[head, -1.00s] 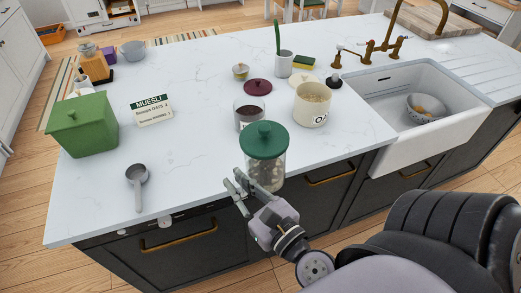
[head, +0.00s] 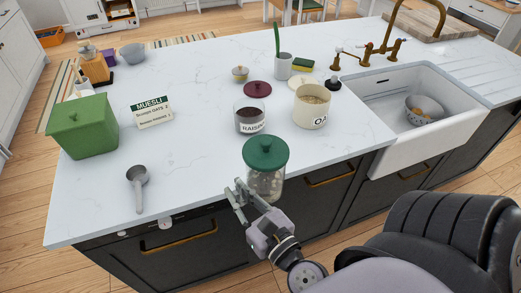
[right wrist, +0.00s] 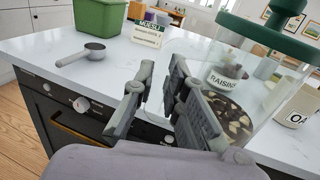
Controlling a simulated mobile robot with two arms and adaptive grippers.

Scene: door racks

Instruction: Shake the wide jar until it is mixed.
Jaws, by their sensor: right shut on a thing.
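The wide jar (head: 266,182) is clear glass with a green lid (head: 265,152). It is off the worktop, in front of its front edge. My right gripper (head: 244,195) is shut on it from the front left. In the right wrist view the jar (right wrist: 262,85) fills the right side, beside the fingers (right wrist: 165,100). Dark and pale pieces (right wrist: 232,122) lie together in its lower part. How evenly they are mixed is hard to tell. My left gripper is not in view.
Behind the jar stand a raisins jar (head: 250,117) and a cream oats canister (head: 311,105). A grey scoop (head: 138,185), green box (head: 84,126) and muesli card (head: 152,112) are at left. The sink (head: 430,115) is at right.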

